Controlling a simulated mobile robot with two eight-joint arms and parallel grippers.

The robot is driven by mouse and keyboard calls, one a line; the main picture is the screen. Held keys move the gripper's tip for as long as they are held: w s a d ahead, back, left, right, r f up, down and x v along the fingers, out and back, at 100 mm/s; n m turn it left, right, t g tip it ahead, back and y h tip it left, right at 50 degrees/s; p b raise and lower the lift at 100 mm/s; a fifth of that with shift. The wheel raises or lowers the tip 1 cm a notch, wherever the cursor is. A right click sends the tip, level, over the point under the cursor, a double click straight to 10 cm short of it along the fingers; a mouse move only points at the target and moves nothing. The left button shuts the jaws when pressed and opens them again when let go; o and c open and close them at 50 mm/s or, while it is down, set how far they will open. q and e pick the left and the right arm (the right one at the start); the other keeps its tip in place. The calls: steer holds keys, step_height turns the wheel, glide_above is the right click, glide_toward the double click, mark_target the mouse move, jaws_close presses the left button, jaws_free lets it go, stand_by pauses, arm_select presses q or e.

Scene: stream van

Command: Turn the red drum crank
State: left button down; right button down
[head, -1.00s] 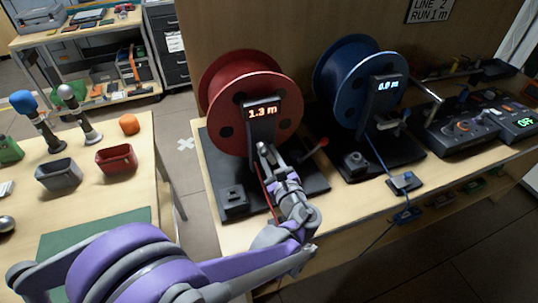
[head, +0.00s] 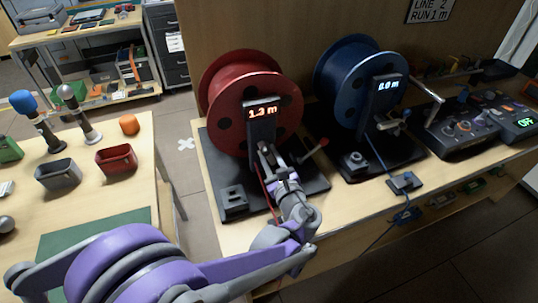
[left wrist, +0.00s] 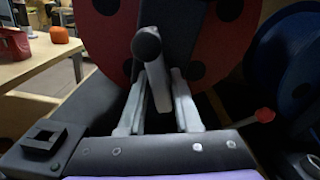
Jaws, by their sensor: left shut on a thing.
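The red drum (head: 272,88) stands upright on a black base on the bench, behind a black post whose display (head: 262,111) reads 1.3 m. My left gripper (head: 266,152) reaches in from the front, low before the post. In the left wrist view, the red drum (left wrist: 112,35) fills the upper middle. The crank handle, with a dark round end (left wrist: 146,42), lies between the fingers of my left gripper (left wrist: 160,85), which is shut on it. The rest of the crank is mostly hidden in the head view. My right gripper is not in view.
A red-knobbed lever (head: 322,143) stands just right of the gripper. A blue drum (head: 352,88) with its own display and crank stands to the right. A black block (head: 233,200) sits at the base's front left. A side table (head: 92,195) holds bins and tools.

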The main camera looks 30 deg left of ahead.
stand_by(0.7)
arm_select(q)
steer(key=c, duration=0.8)
jaws_free()
steer(key=shift+o, duration=0.2)
steer(key=shift+d, duration=0.1)
steer(key=v, duration=1)
steer(key=shift+s+d, duration=0.2)
steer(key=shift+s, duration=0.1)
